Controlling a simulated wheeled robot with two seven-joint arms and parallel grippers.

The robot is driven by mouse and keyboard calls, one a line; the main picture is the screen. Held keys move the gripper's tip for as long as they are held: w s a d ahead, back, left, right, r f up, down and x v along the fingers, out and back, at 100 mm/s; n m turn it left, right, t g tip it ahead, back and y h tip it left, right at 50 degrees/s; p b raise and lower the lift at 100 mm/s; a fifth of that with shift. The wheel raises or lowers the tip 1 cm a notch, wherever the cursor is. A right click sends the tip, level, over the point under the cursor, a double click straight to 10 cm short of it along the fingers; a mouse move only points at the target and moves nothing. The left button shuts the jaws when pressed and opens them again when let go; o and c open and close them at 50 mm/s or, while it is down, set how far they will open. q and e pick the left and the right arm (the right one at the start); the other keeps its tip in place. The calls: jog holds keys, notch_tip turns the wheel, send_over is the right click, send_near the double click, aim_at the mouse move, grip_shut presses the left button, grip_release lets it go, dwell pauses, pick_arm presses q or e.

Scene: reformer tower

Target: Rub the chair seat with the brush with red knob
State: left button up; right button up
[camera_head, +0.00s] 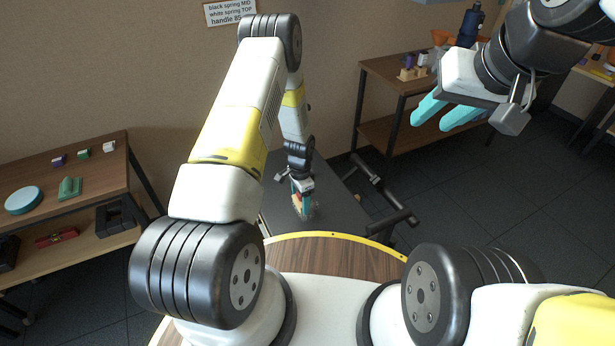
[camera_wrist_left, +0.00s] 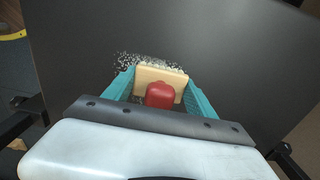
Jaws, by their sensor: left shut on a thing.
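The brush with the red knob (camera_wrist_left: 160,95) has a pale wooden block and sits between the teal fingers of my left gripper (camera_wrist_left: 160,92), which is shut on it. In the head view my left gripper (camera_head: 302,188) reaches down to the dark chair seat (camera_head: 338,192). The brush is at the seat surface, with a speckled pale patch (camera_wrist_left: 135,60) beside and behind it in the left wrist view. I cannot tell whether the bristles touch the seat. My right gripper (camera_head: 446,112) is raised at the upper right, with its teal fingers apart and nothing seen between them.
A wooden shelf (camera_head: 100,163) at the left holds a green brush-like item (camera_head: 70,188), a light blue disc (camera_head: 24,200) and small blocks. Another table (camera_head: 385,66) with small items stands at the back right. Black bars (camera_head: 380,190) stand beside the seat. Floor at the right is clear.

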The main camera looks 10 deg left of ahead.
pick_arm(q)
jog(key=shift+w+a+f, duration=0.15)
jog(key=shift+w+a, duration=0.3)
jog(key=shift+w, duration=0.15)
jog(key=shift+s+d, duration=0.45)
jog(key=shift+s, duration=0.2)
jog(key=shift+s+d, duration=0.45)
jog(key=shift+s, duration=0.2)
jog(key=shift+w+a, duration=0.5)
jog(key=shift+w, duration=0.15)
jog(key=shift+w+a, duration=0.45)
jog(key=shift+w, duration=0.2)
jog(key=shift+s+d+f, duration=0.1)
jog(key=shift+s+d, duration=0.4)
jog(key=shift+s, duration=0.2)
jog(key=shift+s+d, duration=0.45)
jog(key=shift+s, duration=0.25)
jog(key=shift+w+a+r, duration=0.1)
jog(key=shift+w+a, duration=0.35)
jog(key=shift+w, duration=0.25)
jog(key=shift+w+a+r, duration=0.1)
jog(key=shift+w+a, duration=0.35)
jog(key=shift+w, duration=0.25)
jog(key=shift+r, duration=3.05)
